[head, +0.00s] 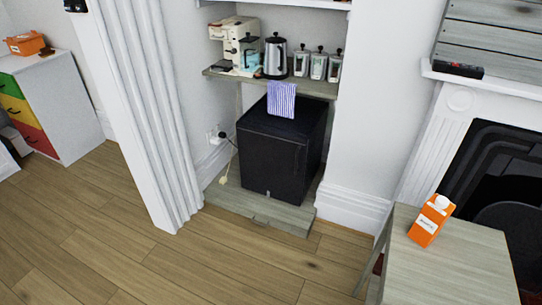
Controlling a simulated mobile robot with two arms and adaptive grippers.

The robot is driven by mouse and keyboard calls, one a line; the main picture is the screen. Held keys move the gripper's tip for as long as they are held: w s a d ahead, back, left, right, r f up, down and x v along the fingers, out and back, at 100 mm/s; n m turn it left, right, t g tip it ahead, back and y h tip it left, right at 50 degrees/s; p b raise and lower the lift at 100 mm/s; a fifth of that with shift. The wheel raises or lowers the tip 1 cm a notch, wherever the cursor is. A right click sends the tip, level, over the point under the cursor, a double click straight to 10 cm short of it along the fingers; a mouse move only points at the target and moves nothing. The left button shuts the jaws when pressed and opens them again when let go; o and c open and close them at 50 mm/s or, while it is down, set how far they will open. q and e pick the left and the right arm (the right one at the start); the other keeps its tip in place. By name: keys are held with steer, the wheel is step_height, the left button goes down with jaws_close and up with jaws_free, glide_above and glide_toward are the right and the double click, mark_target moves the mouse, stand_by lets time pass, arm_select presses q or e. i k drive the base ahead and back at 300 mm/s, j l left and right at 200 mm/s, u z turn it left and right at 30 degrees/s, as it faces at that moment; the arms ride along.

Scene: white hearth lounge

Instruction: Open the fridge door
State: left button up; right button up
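The fridge (272,158) is a small black box on a low grey wooden base inside an alcove. Its front faces toward me and its door looks shut. A blue-and-white striped cloth (282,98) hangs from the shelf above and overlaps the top of the fridge. I cannot make out a handle clearly. Neither of my grippers shows in the head view.
A shelf (312,86) above holds a coffee machine, kettle and several canisters. A grey table (450,262) with an orange carton (431,221) stands at the lower right. A white fluted column (152,110) borders the alcove's left. Wooden floor in front is clear.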

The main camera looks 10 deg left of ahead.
mark_target(272, 160)
steer(key=i+j, duration=0.55)
steer(key=j, duration=0.15)
steer(key=i+j, duration=0.55)
steer(key=j, duration=0.1)
